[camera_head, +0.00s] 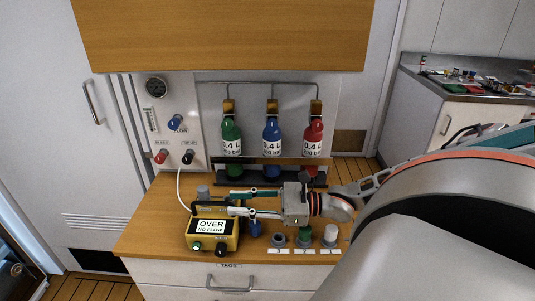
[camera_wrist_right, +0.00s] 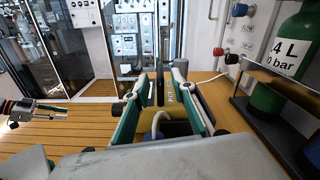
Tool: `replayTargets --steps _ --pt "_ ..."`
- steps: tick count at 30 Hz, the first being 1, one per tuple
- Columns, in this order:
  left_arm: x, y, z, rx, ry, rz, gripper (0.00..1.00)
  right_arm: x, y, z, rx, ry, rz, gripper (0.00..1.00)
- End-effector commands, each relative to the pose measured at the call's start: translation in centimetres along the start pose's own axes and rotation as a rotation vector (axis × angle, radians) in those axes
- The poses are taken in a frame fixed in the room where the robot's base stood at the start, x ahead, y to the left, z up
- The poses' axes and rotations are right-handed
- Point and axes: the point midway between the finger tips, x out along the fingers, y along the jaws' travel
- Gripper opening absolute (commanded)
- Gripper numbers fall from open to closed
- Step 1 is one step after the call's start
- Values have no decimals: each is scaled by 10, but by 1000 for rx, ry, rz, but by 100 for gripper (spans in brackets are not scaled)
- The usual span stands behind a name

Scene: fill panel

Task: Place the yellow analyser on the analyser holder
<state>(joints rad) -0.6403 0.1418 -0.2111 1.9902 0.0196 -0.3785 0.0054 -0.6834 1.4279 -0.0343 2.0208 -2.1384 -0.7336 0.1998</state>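The yellow analyser (camera_head: 229,242) stands on the wooden counter at the left front, its display reading "OVER NO FLOW". It also shows between my right fingers in the right wrist view (camera_wrist_right: 149,114). My right gripper (camera_head: 231,203) reaches in from the right, just above and behind the analyser's top. Its two fingers are spread apart; contact with the analyser cannot be told. In the right wrist view a gripper with an orange ring, apparently my left (camera_wrist_right: 60,112), is at the left edge, away from the counter; its finger state is unclear. I cannot identify the analyser holder.
The counter (camera_head: 150,225) holds small blue, grey, green and white knobs right of the analyser. Green (camera_head: 231,135), blue (camera_head: 271,135) and red (camera_head: 313,136) bottles stand in a rack behind. A white tube runs from the gauge panel (camera_head: 168,110) down towards the analyser.

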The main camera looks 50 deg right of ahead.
Motion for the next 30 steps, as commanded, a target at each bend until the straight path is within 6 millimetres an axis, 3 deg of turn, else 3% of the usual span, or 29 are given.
replayTargets --steps 6,12,30 --pt "-15 1 -14 -13 -6 7 27 -34 -1 4 -1 3 0 25" --pt "-20 -2 -27 -12 4 3 27 -54 0 1 1 2 -1 25" --pt "-20 -5 -35 -8 13 -2 27 -59 0 -1 1 2 0 25"
